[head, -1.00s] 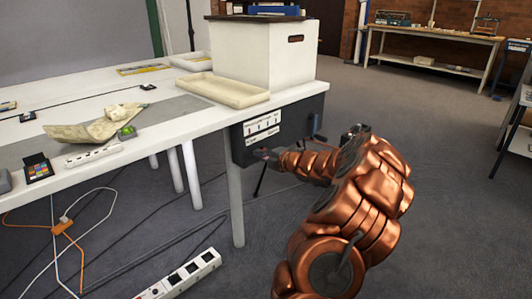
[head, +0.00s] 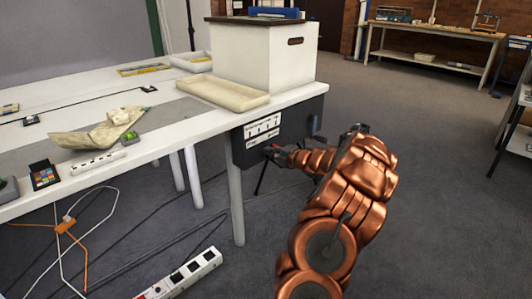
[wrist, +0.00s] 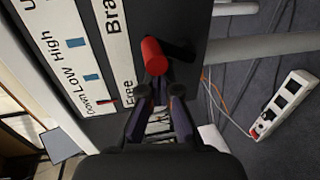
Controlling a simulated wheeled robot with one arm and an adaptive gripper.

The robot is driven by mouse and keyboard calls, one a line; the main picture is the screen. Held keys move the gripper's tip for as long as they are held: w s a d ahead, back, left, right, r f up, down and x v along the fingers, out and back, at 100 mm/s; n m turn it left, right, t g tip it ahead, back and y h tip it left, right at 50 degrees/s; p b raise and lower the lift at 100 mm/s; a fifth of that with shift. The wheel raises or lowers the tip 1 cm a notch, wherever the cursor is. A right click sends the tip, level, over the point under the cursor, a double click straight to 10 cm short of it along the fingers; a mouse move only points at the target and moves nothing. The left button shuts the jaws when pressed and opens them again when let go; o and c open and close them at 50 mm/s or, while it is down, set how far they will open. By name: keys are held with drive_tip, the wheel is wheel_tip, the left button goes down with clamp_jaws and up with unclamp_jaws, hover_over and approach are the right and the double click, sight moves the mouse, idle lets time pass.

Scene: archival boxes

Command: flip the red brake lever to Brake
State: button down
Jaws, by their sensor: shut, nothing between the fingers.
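The red brake lever (wrist: 154,57) is a red-capped cylinder on a dark arm at the control panel. In the wrist view it stands between the printed word "Free" and the partly cut-off word "Bra…". My gripper (wrist: 161,92) is shut and empty, its fingertips just below the lever in that view, on the "Free" side. I cannot tell whether they touch it. In the head view my gripper (head: 277,154) is at the front of the dark control panel (head: 240,153) under the table's right end. A small bit of red shows by the fingertips there.
The white table (head: 180,145) carries a large white box (head: 262,55) and a shallow cream tray (head: 222,90). Table legs and cables are below. A power strip (head: 182,277) lies on the floor, also visible in the wrist view (wrist: 287,103). Open floor lies to the right.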

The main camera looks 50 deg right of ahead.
drive_tip(key=shift+s+a+f+b, duration=0.1)
drive_tip(key=shift+s+a+b, duration=0.05)
drive_tip(key=shift+s+b, duration=0.4)
drive_tip(key=s+a+b, duration=0.1)
drive_tip(key=s+a, duration=0.1)
drive_tip(key=s, duration=0.4)
drive_tip(key=shift+b, duration=0.35)
drive_tip(key=shift+w, duration=0.1)
drive_tip(key=w+a+r+m+g+h+p, duration=0.2)
drive_tip(key=w+a+r+m+p, duration=0.15)
drive_tip(key=a+r+p, duration=0.55)
drive_tip(key=w+a+r+m+g+h+p, duration=0.2)
drive_tip(key=a+r+m+g+p, duration=0.15)
drive_tip(key=r+p, duration=0.6)
drive_tip(key=s+a+r+m+g+y+p, duration=0.1)
drive_tip(key=s+a+r+m+g+p, duration=0.2)
drive_tip(key=s+a+r+p, duration=0.4)
drive_tip(key=s+a+r+m+g+y+p, duration=0.1)
drive_tip(key=s+a+r+m+g+p, duration=0.3)
drive_tip(key=s+a+r+p, duration=0.4)
drive_tip(key=s+a+r+m+g+y+p, duration=0.2)
drive_tip(key=s+a+r+g+p, duration=0.3)
drive_tip(key=s+a, duration=1.4)
drive_tip(key=s+r+m+p, duration=0.1)
drive_tip(key=s+r+p, duration=0.1)
drive_tip(key=s+p, duration=0.1)
drive_tip(key=shift+r+m, duration=0.4)
drive_tip(key=shift+s, duration=0.1)
